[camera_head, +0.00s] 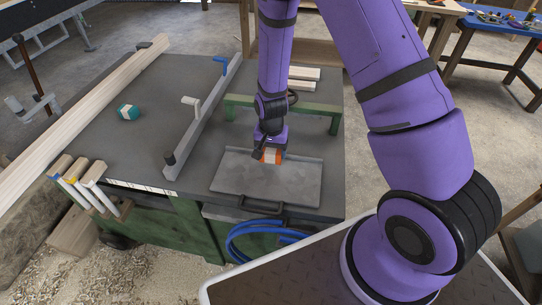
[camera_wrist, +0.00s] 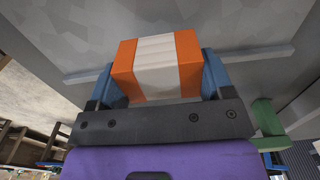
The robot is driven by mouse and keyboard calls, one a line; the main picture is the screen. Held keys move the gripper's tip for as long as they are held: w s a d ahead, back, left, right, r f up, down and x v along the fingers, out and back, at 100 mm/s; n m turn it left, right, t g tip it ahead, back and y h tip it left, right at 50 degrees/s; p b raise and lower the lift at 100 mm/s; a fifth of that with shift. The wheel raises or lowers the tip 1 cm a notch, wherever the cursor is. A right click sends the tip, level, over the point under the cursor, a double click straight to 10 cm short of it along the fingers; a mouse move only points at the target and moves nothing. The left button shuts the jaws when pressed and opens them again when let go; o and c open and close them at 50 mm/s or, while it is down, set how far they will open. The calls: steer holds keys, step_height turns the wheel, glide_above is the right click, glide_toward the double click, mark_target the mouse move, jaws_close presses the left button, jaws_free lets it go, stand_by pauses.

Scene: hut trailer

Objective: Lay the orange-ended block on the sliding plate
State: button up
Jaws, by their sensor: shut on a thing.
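The orange-ended block (camera_wrist: 157,68), white in the middle with orange ends, is between the blue fingers of my gripper (camera_wrist: 160,75) in the wrist view. The gripper is shut on its two orange ends. In the head view the block (camera_head: 270,156) shows below my gripper (camera_head: 268,152), over the back part of the sliding plate (camera_head: 255,186). The plate is a grey metal sheet with a raised back edge and a dark handle at its front. I cannot tell whether the block touches the plate.
A long grey fence (camera_head: 205,115) with a white lever stands left of the plate. A teal and white block (camera_head: 128,112) lies farther left on the dark table (camera_head: 165,75). A green rail (camera_head: 285,107) stands behind the plate. Blue hose (camera_head: 262,240) hangs at the front.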

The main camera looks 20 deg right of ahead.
mark_target(271, 157)
steer(key=shift+a+f, duration=0.1)
steer(key=shift+f, duration=1.2)
steer(key=shift+f, duration=0.2)
steer(key=o, duration=0.9)
steer(key=shift+r, duration=0.1)
